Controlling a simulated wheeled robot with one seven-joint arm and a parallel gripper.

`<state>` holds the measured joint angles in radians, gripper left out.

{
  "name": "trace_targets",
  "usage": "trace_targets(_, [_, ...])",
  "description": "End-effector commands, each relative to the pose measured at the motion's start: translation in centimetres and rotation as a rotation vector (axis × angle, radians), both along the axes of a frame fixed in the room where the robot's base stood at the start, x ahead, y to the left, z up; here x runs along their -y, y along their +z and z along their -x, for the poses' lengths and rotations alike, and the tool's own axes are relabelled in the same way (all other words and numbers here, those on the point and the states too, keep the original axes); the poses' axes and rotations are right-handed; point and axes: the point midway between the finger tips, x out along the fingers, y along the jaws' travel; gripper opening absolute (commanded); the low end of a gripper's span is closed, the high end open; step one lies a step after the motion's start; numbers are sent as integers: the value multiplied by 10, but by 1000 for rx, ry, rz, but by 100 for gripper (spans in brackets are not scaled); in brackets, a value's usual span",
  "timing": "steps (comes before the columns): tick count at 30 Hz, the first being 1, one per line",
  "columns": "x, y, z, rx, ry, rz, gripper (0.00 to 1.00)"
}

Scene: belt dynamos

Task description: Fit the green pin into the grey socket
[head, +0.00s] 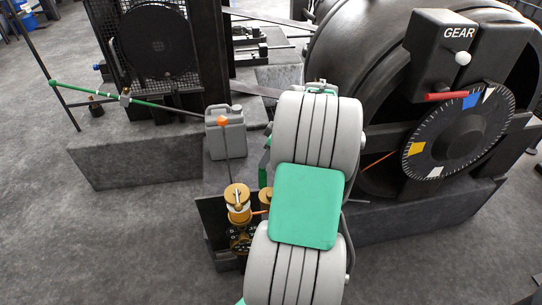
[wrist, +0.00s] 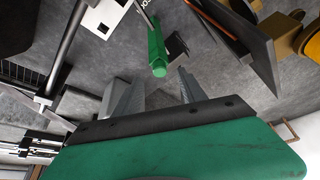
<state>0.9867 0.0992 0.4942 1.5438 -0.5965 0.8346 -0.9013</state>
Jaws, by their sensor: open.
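A green pin (wrist: 157,48) shows in the wrist view, its near end in line with the gap between my fingers. My gripper (wrist: 158,84) is open, with one grey finger on each side of that gap. The pin looks beyond the fingertips and not gripped, though the exact distance is hard to tell. In the head view my arm hides the gripper's fingers. I cannot make out the grey socket for certain in either view.
A large black wheel housing with a dial (head: 460,130) and GEAR box stands at right. A grey can (head: 226,132) and brass-topped posts (head: 238,203) stand left of my arm. A green-and-black rod (head: 150,103) crosses at left. Open floor lies at lower left.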

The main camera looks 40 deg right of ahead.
Motion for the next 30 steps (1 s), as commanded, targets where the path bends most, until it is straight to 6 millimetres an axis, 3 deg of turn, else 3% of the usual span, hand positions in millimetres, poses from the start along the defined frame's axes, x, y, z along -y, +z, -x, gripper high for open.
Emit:
trace_targets(1, [-2,-13,-3,-2,1,-2,49])
trace_targets(6, [-6,-35,-12,-1,0,0,49])
trace_targets(16, [-6,-39,-15,-1,-3,1,49])
trace_targets(30, [-6,-39,-15,-1,-2,1,10])
